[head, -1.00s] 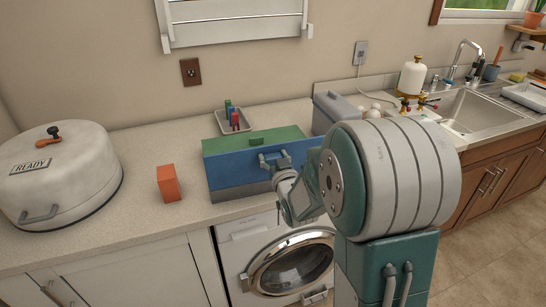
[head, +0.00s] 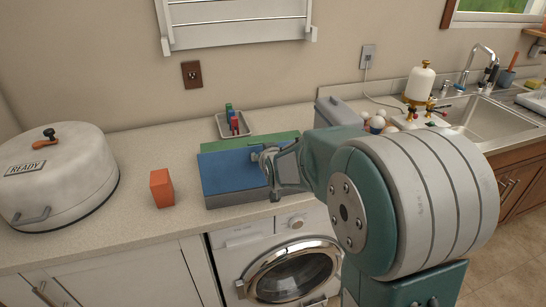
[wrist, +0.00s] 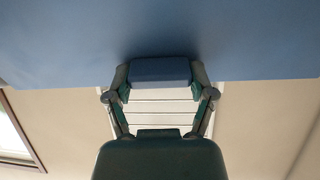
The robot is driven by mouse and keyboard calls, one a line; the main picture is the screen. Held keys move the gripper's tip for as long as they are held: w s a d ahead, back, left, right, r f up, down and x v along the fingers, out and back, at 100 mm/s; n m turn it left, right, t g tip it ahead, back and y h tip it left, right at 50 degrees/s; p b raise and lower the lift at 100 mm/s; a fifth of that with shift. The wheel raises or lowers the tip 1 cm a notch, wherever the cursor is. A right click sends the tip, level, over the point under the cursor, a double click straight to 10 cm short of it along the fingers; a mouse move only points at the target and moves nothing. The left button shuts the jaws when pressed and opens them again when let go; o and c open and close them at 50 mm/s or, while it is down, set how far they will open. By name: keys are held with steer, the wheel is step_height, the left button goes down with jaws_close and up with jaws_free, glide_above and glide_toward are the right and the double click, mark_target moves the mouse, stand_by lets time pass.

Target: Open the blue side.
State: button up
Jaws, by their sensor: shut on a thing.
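The box on the counter has a grey base (head: 237,200), a green part (head: 262,139) at the back and a blue side (head: 228,172) towards me. The blue side slants, its face turned partly upward; I cannot tell the exact angle. My gripper (head: 268,160) is at its right part, shut on the blue handle, which the fingers mostly hide in the head view. In the wrist view, my gripper (wrist: 160,86) has its fingers on both sides of the blue handle (wrist: 160,71), and the blue side (wrist: 60,40) fills the top. The box's right end is hidden behind my arm.
An orange block (head: 162,188) stands left of the box, with a large white lidded pot (head: 58,185) farther left. A small tray (head: 222,127) with coloured items is behind. A grey container (head: 335,112) stands at right. A washing machine (head: 248,235) is below the counter.

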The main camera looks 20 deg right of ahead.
steer(key=shift+w+g, duration=0.3)
steer(key=shift+w, duration=0.1)
steer(key=shift+w+a+f, duration=0.3)
steer(key=shift+w+f, duration=0.1)
steer(key=shift+w, duration=0.3)
steer(key=shift+w+d+f+g, duration=0.1)
steer(key=shift+w+f+g, duration=0.35)
steer(key=shift+w, duration=0.15)
steer(key=shift+w+d+f+g, duration=0.1)
steer(key=shift+w+f+g, duration=0.45)
steer(key=shift+g, duration=0.3)
steer(key=shift+w+f+g, duration=0.55)
steer(key=shift+f+g, duration=0.05)
steer(key=shift+g, duration=0.3)
steer(key=shift+w+f+g, duration=0.5)
steer(key=shift+f+g, duration=0.1)
steer(key=shift+g, duration=0.3)
steer(key=shift+x, duration=0.95)
steer(key=shift+f, duration=0.25)
